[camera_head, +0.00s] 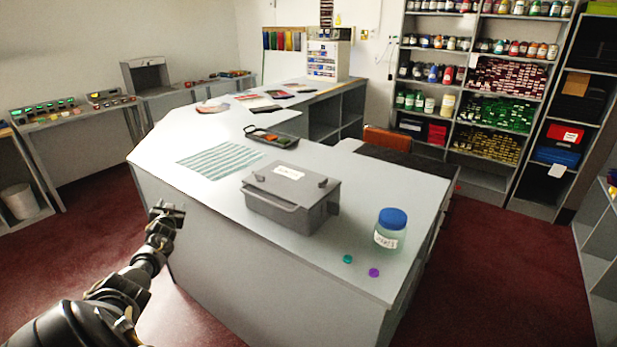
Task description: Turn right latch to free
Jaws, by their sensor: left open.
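A grey lidded box (288,205) stands on the counter (330,252) with its lid shut. A white label (288,172) lies on the lid. Two small dark latches show on the lid, the left latch (258,177) and the right latch (323,182); they are too small to tell which way they are turned. A handle runs along the box's front side. My left gripper (168,210) is open and empty, off the counter's left front edge and well apart from the box. My right gripper is not in view.
A jar (389,230) with a blue lid stands right of the box. A teal cap (347,259) and a purple cap (374,272) lie near the counter's front edge. A striped cloth (220,160) and a black tray (271,138) lie behind the box.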

